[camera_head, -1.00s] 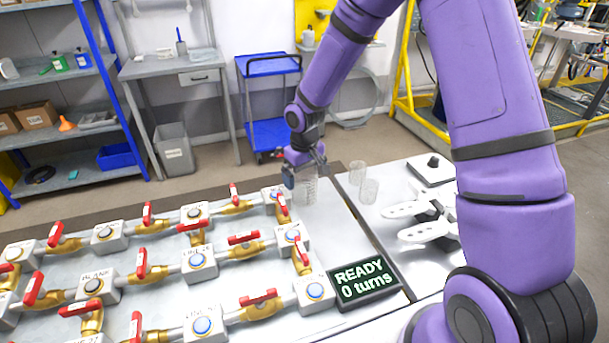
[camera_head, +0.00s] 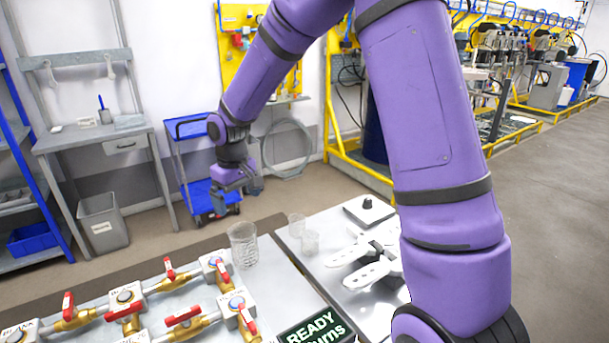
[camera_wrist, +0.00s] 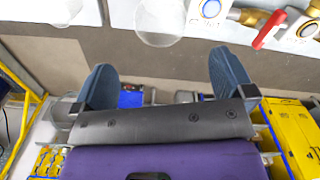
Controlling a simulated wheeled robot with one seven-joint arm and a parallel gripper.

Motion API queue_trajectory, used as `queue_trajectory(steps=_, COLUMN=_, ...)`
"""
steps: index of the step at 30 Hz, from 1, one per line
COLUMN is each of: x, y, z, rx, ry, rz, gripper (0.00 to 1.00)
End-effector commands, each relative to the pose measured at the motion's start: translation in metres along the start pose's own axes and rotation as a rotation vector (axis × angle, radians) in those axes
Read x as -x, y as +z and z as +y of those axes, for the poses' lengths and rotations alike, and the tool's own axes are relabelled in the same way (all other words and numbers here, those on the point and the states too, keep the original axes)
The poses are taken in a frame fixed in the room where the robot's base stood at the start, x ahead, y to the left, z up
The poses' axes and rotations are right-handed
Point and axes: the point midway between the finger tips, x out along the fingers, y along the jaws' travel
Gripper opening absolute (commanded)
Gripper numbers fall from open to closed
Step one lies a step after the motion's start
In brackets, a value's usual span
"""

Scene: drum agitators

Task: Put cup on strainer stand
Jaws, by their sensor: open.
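A clear ribbed glass cup (camera_head: 242,247) stands upright on the valve table near its right end. White paddle-shaped pieces (camera_head: 365,270) on a dark support stand there too; I cannot tell whether this is the strainer stand. My gripper (camera_head: 228,203) is open and empty, above and behind the large cup, apart from it. In the wrist view its fingers (camera_wrist: 163,82) are spread, with a clear cup (camera_wrist: 160,22) beyond them at the top edge.
Valves with red handles (camera_head: 185,318) and a READY display (camera_head: 315,328) crowd the valve table. A flat pad with a black knob (camera_head: 368,210) lies at the right table's back. A blue cart (camera_head: 195,195) stands on the floor behind.

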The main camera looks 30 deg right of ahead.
Motion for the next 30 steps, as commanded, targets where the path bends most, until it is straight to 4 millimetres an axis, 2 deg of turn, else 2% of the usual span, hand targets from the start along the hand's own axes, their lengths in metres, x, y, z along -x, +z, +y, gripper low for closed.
queue_trajectory(steps=5, x=0.027, y=0.016, z=0.003, rx=-0.015, ry=0.029, rz=0.025, gripper=1.00)
queue_trajectory(steps=11, x=0.077, y=0.054, z=0.006, rx=-0.057, ry=0.079, rz=0.078, gripper=1.00)
queue_trajectory(steps=21, x=0.147, y=0.131, z=0.005, rx=-0.140, ry=0.128, rz=0.180, gripper=1.00)
queue_trajectory(steps=30, x=0.186, y=0.205, z=-0.002, rx=-0.214, ry=0.134, rz=0.284, gripper=1.00)
